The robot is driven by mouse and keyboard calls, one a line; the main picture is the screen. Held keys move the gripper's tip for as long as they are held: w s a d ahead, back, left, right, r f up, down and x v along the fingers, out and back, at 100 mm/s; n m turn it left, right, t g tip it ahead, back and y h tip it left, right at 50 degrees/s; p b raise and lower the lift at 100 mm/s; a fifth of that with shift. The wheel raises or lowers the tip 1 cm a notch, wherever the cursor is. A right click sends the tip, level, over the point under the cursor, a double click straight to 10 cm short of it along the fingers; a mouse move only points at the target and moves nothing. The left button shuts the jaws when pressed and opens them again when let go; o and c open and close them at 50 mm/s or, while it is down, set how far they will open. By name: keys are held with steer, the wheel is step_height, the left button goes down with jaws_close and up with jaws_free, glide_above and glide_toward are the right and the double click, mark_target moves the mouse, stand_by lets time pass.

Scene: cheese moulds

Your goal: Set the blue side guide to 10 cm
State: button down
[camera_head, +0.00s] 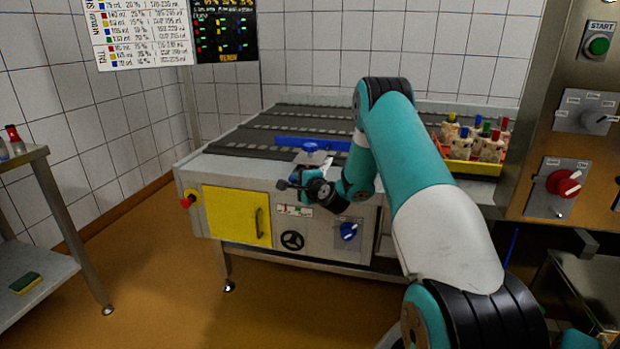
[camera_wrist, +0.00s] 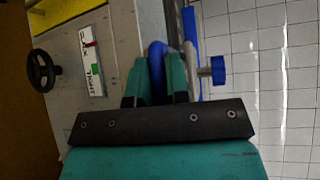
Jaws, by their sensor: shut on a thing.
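The blue side guide (camera_head: 291,141) is a long bar lying along the near part of the conveyor belt. A blue star knob (camera_head: 310,147) sits above its metal bracket at the conveyor's front edge. My gripper (camera_wrist: 156,82) is shut on a blue handle (camera_wrist: 157,56), which stands between its two teal fingers in the wrist view. There the star knob (camera_wrist: 218,70) is just right of the fingers, and the guide (camera_wrist: 190,28) shows beyond them. I cannot read a distance scale for the guide.
The conveyor front has a yellow door (camera_head: 236,215), a red stop button (camera_head: 187,201), a black handwheel (camera_head: 292,240) and a blue dial (camera_head: 348,231). A yellow tray (camera_head: 472,167) with several capped moulds stands at the right. A steel table (camera_head: 40,285) is at the left.

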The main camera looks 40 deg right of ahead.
steer(key=shift+a, duration=0.1)
steer(key=c, duration=1.1)
jaws_free()
steer(key=shift+f, duration=0.1)
steer(key=b+v, duration=0.5)
steer(key=v, duration=1.2)
steer(key=shift+s+b, duration=0.2)
steer(key=shift+b, duration=0.1)
